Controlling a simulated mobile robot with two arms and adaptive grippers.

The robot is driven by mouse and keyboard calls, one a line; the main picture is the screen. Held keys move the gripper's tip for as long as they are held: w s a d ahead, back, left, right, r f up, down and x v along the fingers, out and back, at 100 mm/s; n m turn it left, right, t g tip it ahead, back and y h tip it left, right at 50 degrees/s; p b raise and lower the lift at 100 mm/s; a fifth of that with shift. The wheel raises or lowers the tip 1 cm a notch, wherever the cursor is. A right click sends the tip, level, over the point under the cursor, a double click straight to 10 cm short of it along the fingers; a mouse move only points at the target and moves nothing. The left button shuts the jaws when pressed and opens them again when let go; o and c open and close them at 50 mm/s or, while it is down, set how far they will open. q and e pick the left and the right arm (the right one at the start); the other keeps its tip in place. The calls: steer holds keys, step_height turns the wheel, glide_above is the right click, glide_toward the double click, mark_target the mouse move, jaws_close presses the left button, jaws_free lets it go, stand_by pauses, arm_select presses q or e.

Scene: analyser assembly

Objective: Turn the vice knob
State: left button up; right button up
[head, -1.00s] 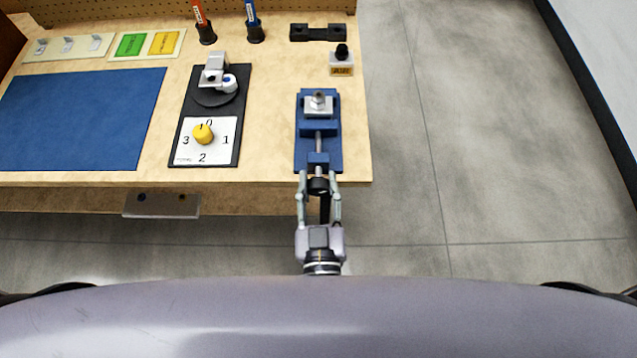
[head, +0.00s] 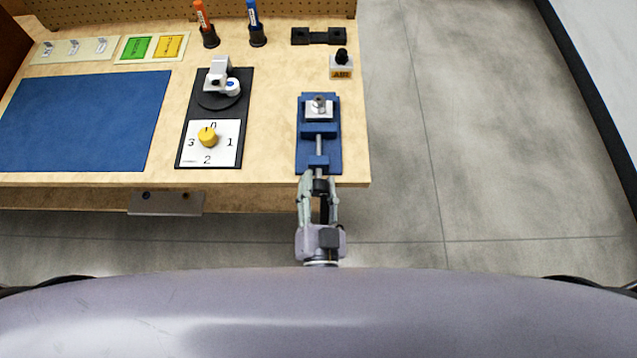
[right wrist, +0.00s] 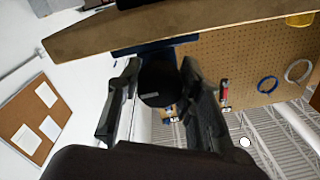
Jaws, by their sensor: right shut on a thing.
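The blue vice (head: 306,150) stands at the right end of the wooden table, with a metal block (head: 319,112) between its jaws. Its black knob (head: 320,186) sticks out past the table's front edge. My right gripper (head: 319,184) is at the front edge with its fingers on either side of the knob, shut on it. In the right wrist view the round black knob (right wrist: 157,82) sits between the two fingers. The gripper looks rolled about its own axis in the head view. My left gripper is in neither view.
A dial panel with a yellow knob (head: 207,138) lies left of the vice. A blue mat (head: 80,120) lies further left. A small black-knobbed box (head: 341,66) and a black bracket (head: 319,36) stand behind the vice. Open floor lies to the right.

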steer(key=shift+m, duration=0.5)
steer(key=o, duration=1.2)
steer(key=shift+c, duration=0.2)
